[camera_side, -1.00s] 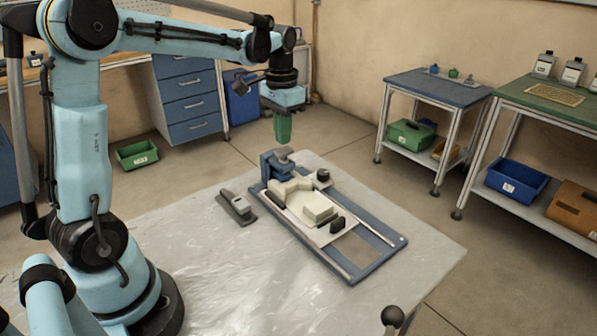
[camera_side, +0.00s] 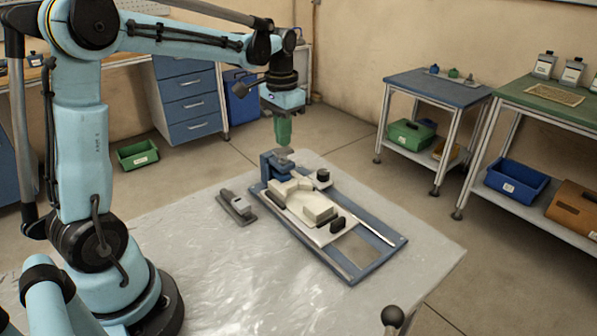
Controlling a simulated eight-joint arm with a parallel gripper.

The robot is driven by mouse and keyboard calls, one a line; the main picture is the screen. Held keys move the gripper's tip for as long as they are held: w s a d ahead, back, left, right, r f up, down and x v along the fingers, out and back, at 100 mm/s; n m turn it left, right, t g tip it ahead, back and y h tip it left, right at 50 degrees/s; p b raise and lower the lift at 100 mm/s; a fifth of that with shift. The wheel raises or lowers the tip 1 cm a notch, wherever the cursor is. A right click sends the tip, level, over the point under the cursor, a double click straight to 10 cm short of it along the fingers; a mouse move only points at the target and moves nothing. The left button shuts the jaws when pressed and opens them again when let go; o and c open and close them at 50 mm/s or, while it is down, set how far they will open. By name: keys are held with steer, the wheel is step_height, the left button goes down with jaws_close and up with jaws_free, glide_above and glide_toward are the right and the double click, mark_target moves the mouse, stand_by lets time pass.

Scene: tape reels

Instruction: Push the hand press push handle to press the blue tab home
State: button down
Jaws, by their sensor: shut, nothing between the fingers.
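The hand press is a blue block (camera_side: 269,165) at the far end of a blue-framed fixture (camera_side: 372,268) on the pale covered table. A small grey plate-like part, which looks like the push handle (camera_side: 285,155), sits on top of the block. My gripper (camera_side: 283,146) has green fingers, shut and empty, pointing down directly over this grey part. Its tips are at or just above it; I cannot tell whether they touch. A cream part (camera_side: 320,208) lies on the sliding plate in front of the press. I cannot pick out the blue tab from the blue block.
A grey tool on a dark base (camera_side: 237,207) lies left of the fixture. A black knob (camera_side: 323,174) stands at the press's right, and another dark part (camera_side: 337,225) on the fixture.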

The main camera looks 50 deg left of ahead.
steer(key=shift+f, duration=1.3)
stand_by(5.5)
steer(key=shift+r, duration=3.55)
